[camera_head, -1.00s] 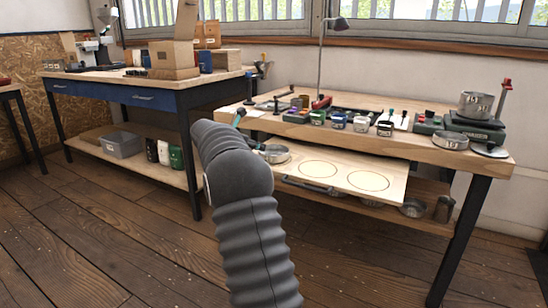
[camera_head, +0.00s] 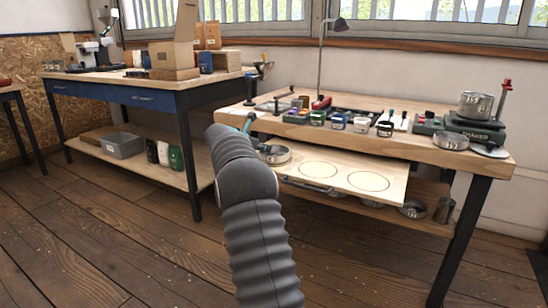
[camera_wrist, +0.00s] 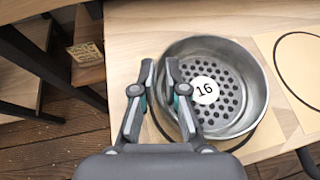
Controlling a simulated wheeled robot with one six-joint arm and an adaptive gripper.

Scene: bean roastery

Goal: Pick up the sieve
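The sieve (camera_wrist: 236,118), a round metal pan with a perforated base and a white label reading 16, stands upright on a pale wooden board (camera_wrist: 276,137). In the head view the sieve (camera_head: 279,155) sits at the board's left end, partly hidden by my arm. My gripper (camera_wrist: 160,64) is at the sieve's left wall in the wrist view. Its two fingers are a short way apart, one outside the rim and one over the inside. A gap shows between them, and I see no clear grip on the wall.
The board (camera_head: 385,199) has two empty drawn circles and juts out below the workbench top (camera_head: 440,156). A stack labelled 15 (camera_head: 475,104) stands on the shaker (camera_head: 470,127) at right. Several small cups line the bench. A blue-drawered table (camera_head: 120,92) stands left.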

